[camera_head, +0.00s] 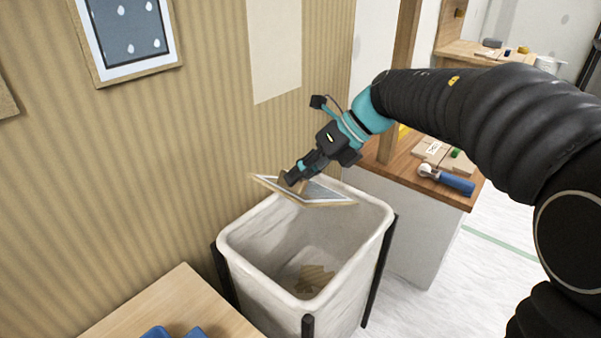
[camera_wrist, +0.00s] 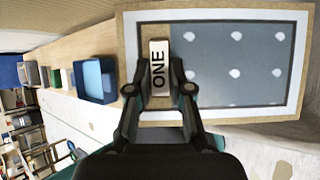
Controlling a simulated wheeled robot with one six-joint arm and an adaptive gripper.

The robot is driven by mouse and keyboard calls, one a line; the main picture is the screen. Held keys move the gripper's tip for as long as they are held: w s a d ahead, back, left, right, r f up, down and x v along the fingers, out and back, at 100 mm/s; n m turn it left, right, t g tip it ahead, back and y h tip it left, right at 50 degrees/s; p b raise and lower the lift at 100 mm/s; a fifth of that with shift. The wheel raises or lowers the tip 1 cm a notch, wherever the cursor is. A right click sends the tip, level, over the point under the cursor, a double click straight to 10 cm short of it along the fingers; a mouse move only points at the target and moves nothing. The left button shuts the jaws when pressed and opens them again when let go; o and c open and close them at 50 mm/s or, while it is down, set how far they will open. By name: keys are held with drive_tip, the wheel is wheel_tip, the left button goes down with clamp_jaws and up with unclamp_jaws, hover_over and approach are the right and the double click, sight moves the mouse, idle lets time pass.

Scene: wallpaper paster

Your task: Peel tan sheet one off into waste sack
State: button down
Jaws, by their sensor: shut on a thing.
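My gripper (camera_head: 290,182) is shut on a tab marked ONE (camera_wrist: 158,68) at the edge of a sheet (camera_head: 325,193). The sheet has a tan border, a white band and a blue-grey middle with pale spots; it fills the right of the wrist view (camera_wrist: 235,63). The gripper holds it roughly flat and slightly tilted over the back part of the open mouth of the waste sack (camera_head: 240,238). The sack is off-white, with dark posts at its corners. Tan scraps (camera_head: 313,278) lie inside at its bottom.
A similar framed spotted piece (camera_head: 127,35) is on the tan striped wall (camera_head: 200,110), beside a plain cream patch (camera_head: 273,48). A wooden-topped bench (camera_head: 455,197) with a blue-handled roller (camera_head: 447,180) stands right of the sack. A light wooden table (camera_head: 175,303) is front left.

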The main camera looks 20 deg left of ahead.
sight(341, 204)
wheel_tip(341, 204, down, 10)
drive_tip(key=b, duration=0.4)
drive_tip(key=shift+b, duration=0.35)
drive_tip(key=shift+r, duration=0.1)
drive_tip(key=c, duration=1)
unclamp_jaws()
drive_tip(key=v, duration=1.2)
